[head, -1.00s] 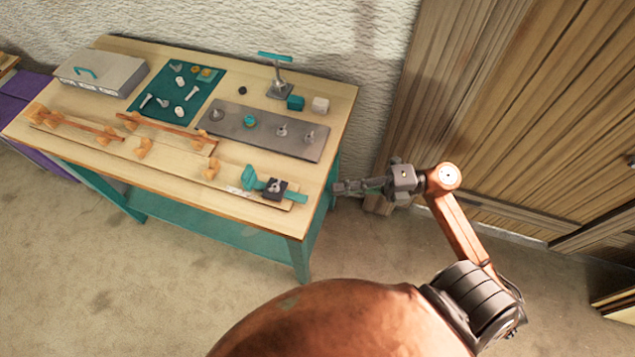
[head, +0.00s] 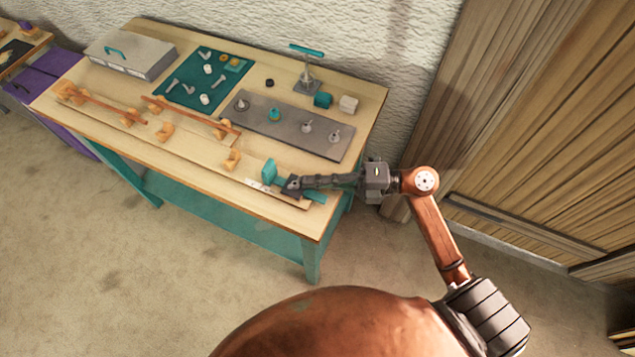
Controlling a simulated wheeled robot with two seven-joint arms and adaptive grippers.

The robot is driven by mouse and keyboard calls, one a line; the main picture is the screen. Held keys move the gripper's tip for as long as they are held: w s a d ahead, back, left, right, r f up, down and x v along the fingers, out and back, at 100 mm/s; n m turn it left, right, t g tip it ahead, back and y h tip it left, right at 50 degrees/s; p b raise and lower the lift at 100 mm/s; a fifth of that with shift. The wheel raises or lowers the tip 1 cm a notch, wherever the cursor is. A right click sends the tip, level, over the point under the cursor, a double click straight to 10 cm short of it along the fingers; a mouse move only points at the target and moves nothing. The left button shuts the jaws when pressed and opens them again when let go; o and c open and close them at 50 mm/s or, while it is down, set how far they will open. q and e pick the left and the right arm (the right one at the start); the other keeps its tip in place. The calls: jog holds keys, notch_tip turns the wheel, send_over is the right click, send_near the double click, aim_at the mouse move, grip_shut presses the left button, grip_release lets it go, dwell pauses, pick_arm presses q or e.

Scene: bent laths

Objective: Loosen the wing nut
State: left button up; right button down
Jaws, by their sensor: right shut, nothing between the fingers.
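My right gripper (head: 298,183) reaches in from the right, low over the front right corner of the workbench. Its fingers are shut and empty. Its tips are at a small dark clamp block (head: 290,190) at the end of a long pale lath; I cannot tell if they touch it. The gripper mostly hides the block and any wing nut on it. A teal upright piece (head: 269,171) stands just left of the tips, and a teal bar (head: 315,196) sticks out to the right below the fingers. My left gripper is not in view.
A grey metal plate (head: 290,128) with several upright studs and nuts lies behind the gripper. A teal T-handled stand (head: 306,75), a teal cube (head: 323,99) and a white cube (head: 348,103) stand behind it. A teal mat (head: 190,90) holds loose hardware.

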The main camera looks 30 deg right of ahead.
jog(key=shift+w+n+g+y, duration=0.4)
jog(key=shift+w+n+g, duration=0.15)
jog(key=shift+n+g, duration=0.2)
jog(key=n+g, duration=0.1)
jog(key=g, duration=0.1)
jog(key=w+n+g+y+b, duration=0.1)
jog(key=g, duration=0.1)
jog(key=n+g+b, duration=0.1)
jog(key=g, duration=0.1)
jog(key=shift+w+f+n, duration=0.15)
jog(key=shift+w+n, duration=0.1)
jog(key=shift+n, duration=0.1)
jog(key=shift+g+b, duration=0.35)
jog(key=shift+g, duration=0.1)
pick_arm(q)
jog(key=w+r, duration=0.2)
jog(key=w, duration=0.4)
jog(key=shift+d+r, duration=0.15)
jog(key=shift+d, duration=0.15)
pick_arm(e)
jog(key=shift+r+n, duration=0.25)
jog(key=shift+n, duration=0.05)
jog(key=shift+d, duration=0.1)
